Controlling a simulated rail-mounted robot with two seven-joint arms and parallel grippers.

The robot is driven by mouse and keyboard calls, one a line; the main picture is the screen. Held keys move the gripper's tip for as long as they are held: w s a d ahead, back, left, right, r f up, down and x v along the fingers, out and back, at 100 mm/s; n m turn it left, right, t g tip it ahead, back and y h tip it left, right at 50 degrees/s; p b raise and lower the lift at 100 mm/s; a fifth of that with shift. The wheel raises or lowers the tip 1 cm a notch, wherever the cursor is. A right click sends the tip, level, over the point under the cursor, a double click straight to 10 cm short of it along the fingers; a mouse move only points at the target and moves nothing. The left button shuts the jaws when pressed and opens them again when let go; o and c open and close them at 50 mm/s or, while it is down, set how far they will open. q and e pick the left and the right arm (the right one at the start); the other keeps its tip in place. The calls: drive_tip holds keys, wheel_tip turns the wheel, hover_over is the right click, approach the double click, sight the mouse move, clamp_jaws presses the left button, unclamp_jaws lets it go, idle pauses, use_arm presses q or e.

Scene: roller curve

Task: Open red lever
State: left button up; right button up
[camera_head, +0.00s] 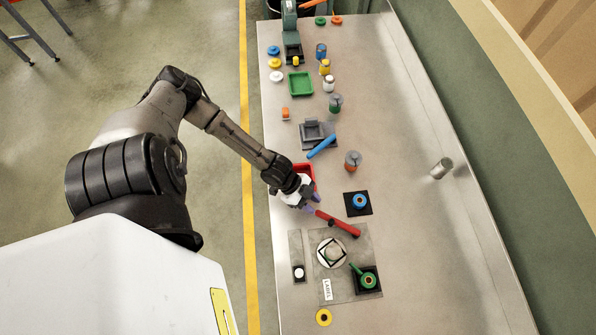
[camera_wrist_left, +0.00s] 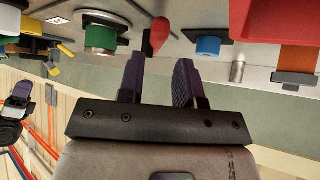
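The red lever (camera_head: 338,223) lies slanted above the bench, running from beside my left gripper toward the lower right. In the left wrist view the red lever (camera_wrist_left: 159,34) shows its rounded end just beyond the gap between the fingertips. My left gripper (camera_head: 312,202) is at the lever's upper-left end in the head view. In the left wrist view the left gripper (camera_wrist_left: 159,62) has its two purple-lined fingers spread apart, with nothing held between them. I cannot tell whether a finger touches the lever.
A red tray (camera_head: 307,169) sits beside my left wrist. A blue round knob (camera_head: 358,201) on a black base is near the lever. A green valve (camera_head: 368,280) and a white round piece (camera_head: 331,253) stand on the grey plate below. A metal cylinder (camera_head: 441,168) stands right, with bare bench around it.

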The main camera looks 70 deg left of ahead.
use_arm(q)
drive_tip(key=v, duration=0.8)
drive_tip(key=shift+a+r+p, duration=0.15)
drive_tip(key=shift+r+p, duration=0.1)
drive_tip(key=shift+p, duration=0.1)
drive_tip(key=shift+s, duration=0.1)
idle(0.5)
